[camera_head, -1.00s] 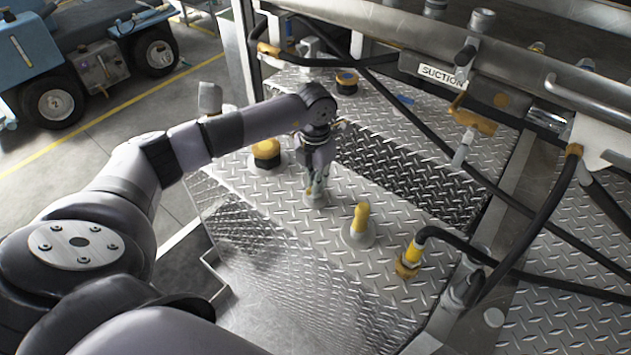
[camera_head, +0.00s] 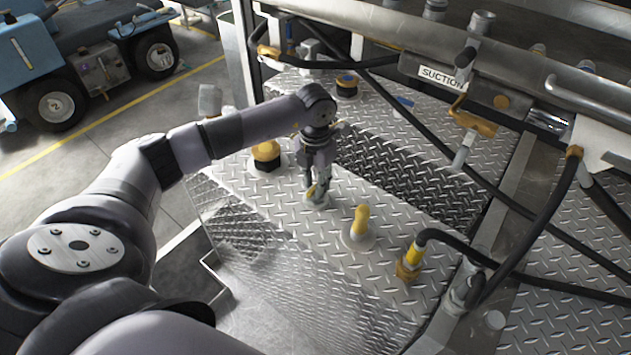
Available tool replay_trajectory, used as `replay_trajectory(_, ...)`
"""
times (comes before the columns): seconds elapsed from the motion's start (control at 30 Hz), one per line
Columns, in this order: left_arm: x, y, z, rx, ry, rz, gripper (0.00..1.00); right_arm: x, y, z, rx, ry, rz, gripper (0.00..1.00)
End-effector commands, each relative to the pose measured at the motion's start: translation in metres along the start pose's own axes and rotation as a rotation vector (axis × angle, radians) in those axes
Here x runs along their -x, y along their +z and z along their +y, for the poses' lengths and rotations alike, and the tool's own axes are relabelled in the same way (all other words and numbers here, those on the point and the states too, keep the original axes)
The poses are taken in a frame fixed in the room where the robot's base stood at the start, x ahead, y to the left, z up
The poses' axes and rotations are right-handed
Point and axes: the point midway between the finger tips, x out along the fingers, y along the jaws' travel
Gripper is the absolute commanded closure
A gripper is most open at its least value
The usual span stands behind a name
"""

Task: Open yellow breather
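My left gripper (camera_head: 318,192) points down over a fitting with a round metal base (camera_head: 318,203) on the diamond-plate deck. A small yellow part shows at its fingers. The fingers and arm hide most of this fitting, so I cannot tell whether they are shut on it. An upright yellow fitting (camera_head: 360,219) stands on a round base to the right, apart from the gripper. The pictures do not show which one is the breather. My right gripper is not in view.
A yellow fitting (camera_head: 410,262) with a black hose stands at the right. Black hoses (camera_head: 520,220) cross the right side below the "SUCTION" label (camera_head: 441,75). A dark-topped yellow cap (camera_head: 347,85) is at the back. The deck's front (camera_head: 300,250) is bare.

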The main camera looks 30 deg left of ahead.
Motion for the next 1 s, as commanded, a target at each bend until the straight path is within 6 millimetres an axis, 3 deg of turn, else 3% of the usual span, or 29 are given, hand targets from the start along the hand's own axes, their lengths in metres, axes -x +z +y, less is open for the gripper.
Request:
replay_trajectory(0.3,0.0,0.0,-0.001,-0.002,0.0,0.001,0.7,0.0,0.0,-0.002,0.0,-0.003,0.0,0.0)
replay_trajectory(0.43,0.009,0.001,0.0,-0.002,-0.001,-0.001,0.7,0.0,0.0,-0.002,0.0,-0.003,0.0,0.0)
replay_trajectory(0.8,0.083,0.001,0.0,-0.001,0.0,-0.004,0.7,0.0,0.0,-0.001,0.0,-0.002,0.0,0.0)
replay_trajectory(1.0,0.112,0.001,0.0,-0.002,-0.001,-0.001,0.7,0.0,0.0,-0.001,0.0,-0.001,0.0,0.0)
